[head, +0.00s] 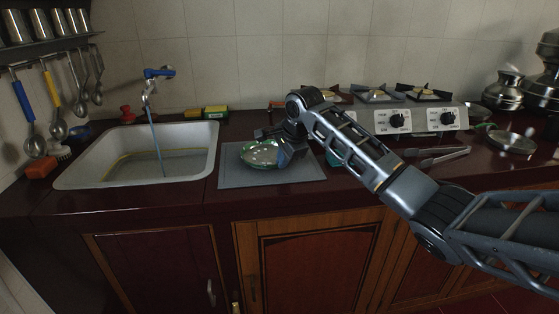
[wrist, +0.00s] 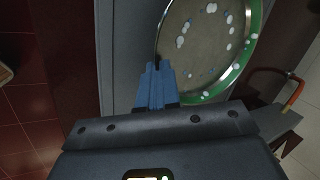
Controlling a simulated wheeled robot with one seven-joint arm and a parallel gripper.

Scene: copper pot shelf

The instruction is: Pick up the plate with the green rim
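The plate with the green rim (wrist: 208,45) has a pale, shiny middle with white and bluish spots. In the head view the plate (head: 260,153) is over the grey mat (head: 232,179), right of the sink. I cannot tell whether it touches the mat. My gripper (wrist: 157,68) has its blue fingers close together at the plate's near left rim and looks shut on it. The fingers cover that part of the rim. In the head view my gripper (head: 283,150) is at the plate's right side, and my wrist hides part of it.
The sink (head: 135,155) with a blue-handled tap (head: 158,73) is to the left. Sponges (head: 215,115) lie behind the mat. A stove (head: 420,117), tongs (head: 440,156) and metal pots (head: 503,90) are to the right. The counter's front edge is close to the mat.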

